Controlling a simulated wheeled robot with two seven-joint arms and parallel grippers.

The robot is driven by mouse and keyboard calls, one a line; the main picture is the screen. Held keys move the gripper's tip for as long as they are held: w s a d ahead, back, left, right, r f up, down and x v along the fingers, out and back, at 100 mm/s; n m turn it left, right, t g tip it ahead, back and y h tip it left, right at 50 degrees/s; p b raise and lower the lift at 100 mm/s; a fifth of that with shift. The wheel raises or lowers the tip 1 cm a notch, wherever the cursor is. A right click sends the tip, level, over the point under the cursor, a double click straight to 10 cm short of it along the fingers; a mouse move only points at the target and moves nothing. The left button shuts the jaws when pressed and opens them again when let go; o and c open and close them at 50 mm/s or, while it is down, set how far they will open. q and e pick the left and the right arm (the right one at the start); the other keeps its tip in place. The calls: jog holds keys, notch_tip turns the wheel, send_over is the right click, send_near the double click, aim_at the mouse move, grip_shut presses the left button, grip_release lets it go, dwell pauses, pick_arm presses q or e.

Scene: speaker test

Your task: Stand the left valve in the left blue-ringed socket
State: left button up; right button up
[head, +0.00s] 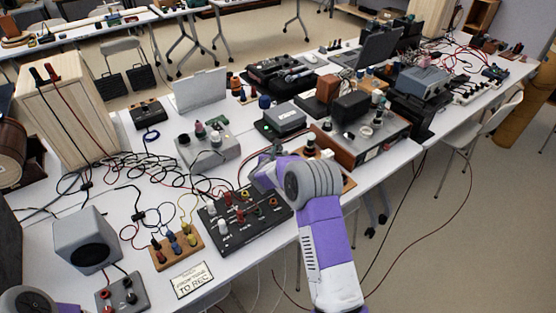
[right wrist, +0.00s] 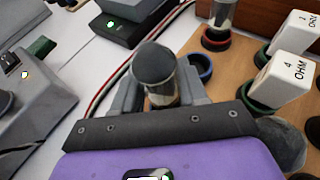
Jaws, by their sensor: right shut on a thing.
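My right gripper (right wrist: 160,88) is shut on a valve (right wrist: 154,66) with a dark rounded cap and a shiny, glassy body. A blue-ringed socket (right wrist: 203,66) shows just right of the held valve in the right wrist view, partly hidden by the finger. I cannot tell how high the valve is above the surface. A second valve (right wrist: 222,14) stands upright in a red-ringed socket (right wrist: 215,40) farther back. In the head view my right gripper (head: 264,172) is over the table, and the arm hides most of the socket board. Only part of my left arm shows, at the bottom left corner.
White blocks marked in ohms (right wrist: 284,80) stand on the wooden board (right wrist: 250,62), close right of my right gripper. A black panel with knobs (head: 243,226) lies in front, and a wood-sided amplifier (head: 345,150) stands behind right. Loose cables (head: 130,170) cover the left.

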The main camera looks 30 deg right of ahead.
jog(key=shift+f, duration=0.75)
jog(key=shift+r, duration=0.1)
jog(key=shift+f+b, duration=0.4)
jog(key=shift+b, duration=0.05)
jog(key=o, duration=1.1)
jog(key=shift+r, duration=0.1)
jog(key=shift+c, duration=0.2)
jog(key=shift+r, duration=0.1)
